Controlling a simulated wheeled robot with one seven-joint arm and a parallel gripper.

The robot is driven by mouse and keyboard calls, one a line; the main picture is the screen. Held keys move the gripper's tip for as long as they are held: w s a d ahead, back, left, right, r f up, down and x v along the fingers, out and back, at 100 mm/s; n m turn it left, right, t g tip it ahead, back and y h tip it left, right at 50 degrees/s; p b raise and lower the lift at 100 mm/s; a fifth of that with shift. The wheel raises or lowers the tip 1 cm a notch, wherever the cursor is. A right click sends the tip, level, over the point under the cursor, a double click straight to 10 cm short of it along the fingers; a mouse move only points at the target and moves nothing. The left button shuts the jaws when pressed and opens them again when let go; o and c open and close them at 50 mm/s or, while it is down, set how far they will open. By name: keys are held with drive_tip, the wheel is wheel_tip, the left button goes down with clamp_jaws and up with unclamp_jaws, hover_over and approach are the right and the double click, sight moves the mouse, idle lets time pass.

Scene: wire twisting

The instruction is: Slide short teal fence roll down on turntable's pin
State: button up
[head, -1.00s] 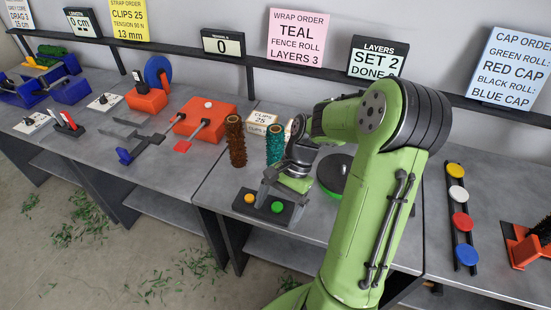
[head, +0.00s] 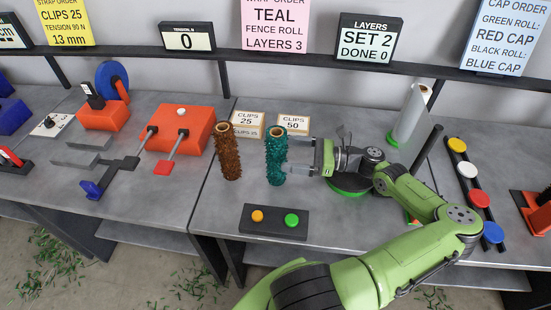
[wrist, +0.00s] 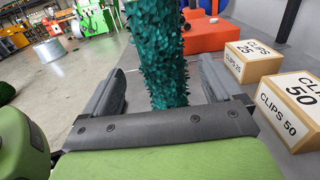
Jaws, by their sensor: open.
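The teal fence roll (head: 276,158) stands upright on the table, with a light core showing at its top. My gripper (head: 291,155) is open at table height just right of it, with its fingers pointing left at the roll. In the wrist view the teal roll (wrist: 164,60) shows upright in the gap between the two open fingers of my gripper (wrist: 160,80). Whether either finger touches it I cannot tell. The turntable (head: 347,191), a dark disc with a green rim, lies right of the roll, partly hidden under my wrist. Its pin is not visible.
A brown roll (head: 228,155) stands close on the left. Two clip boxes (head: 249,124) (head: 293,124) sit behind. A button box (head: 273,222) lies in front. A white film roll (head: 410,120) stands back right, near a row of coloured caps (head: 468,171).

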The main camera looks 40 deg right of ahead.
sight(270, 150)
drive_tip(key=b+x, duration=0.1)
drive_tip(key=x, duration=0.5)
drive_tip(key=shift+w+a+b, duration=0.1)
drive_tip(key=shift+w+b, duration=0.2)
drive_tip(key=shift+w, duration=0.05)
drive_tip(key=shift+r, duration=0.1)
drive_tip(key=c, duration=1.1)
